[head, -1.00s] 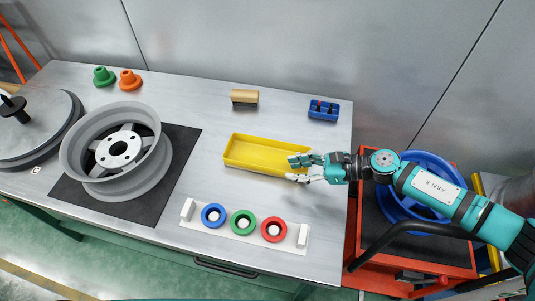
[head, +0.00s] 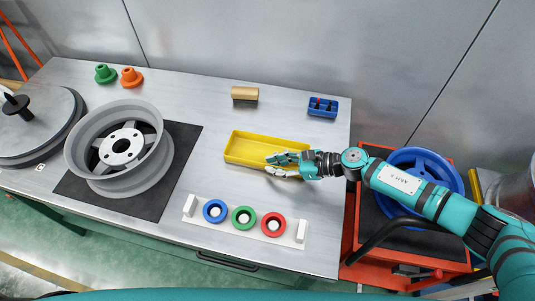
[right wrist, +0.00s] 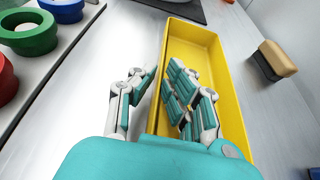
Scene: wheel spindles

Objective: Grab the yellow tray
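The yellow tray (head: 250,149) lies on the metal table, long and shallow, and looks empty. In the right wrist view the tray (right wrist: 205,55) runs away from me. My right gripper (head: 269,165) is at the tray's front long wall, near its right half. In the wrist view the gripper (right wrist: 161,84) is open, with one finger outside that wall and the other fingers inside the tray. The wall stands between the fingers; I see a gap between it and the outer finger. My left gripper is not in view.
A white rack (head: 188,208) with blue, green and red rings stands in front of the tray. A wooden-topped brush-like block (head: 245,94) and a blue bin (head: 323,106) lie behind. A grey wheel (head: 115,150) on a black mat is to the left.

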